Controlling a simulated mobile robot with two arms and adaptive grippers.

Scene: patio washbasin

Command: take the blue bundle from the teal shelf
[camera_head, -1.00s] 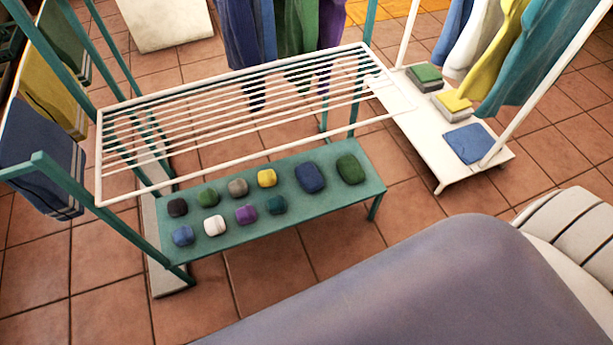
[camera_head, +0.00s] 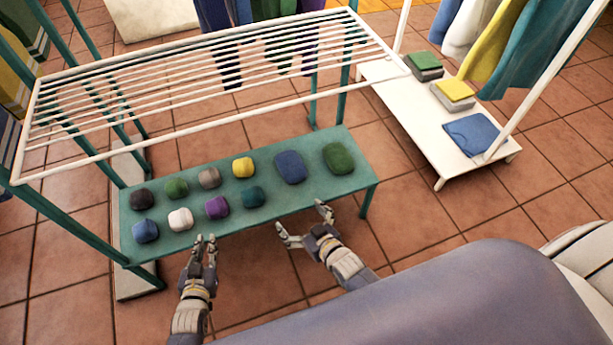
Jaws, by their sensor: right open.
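The teal shelf (camera_head: 305,206) holds several rounded cloth bundles in two rows. A larger blue bundle (camera_head: 291,167) lies in the back row between a yellow and a green one. A smaller blue bundle (camera_head: 145,231) lies at the front left corner, beside a white one. My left gripper (camera_head: 205,241) is just in front of the shelf's front edge, below the purple bundle, with a narrow gap between its fingers and nothing in them. My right gripper (camera_head: 301,219) is open and empty in front of the shelf, nearer the viewer than the larger blue bundle.
A white wire rack (camera_head: 215,85) hangs above the shelf's back part on teal posts. A white low stand (camera_head: 415,125) at the right holds folded green, yellow and blue cloths. Tiled floor is clear between the shelf and the stand.

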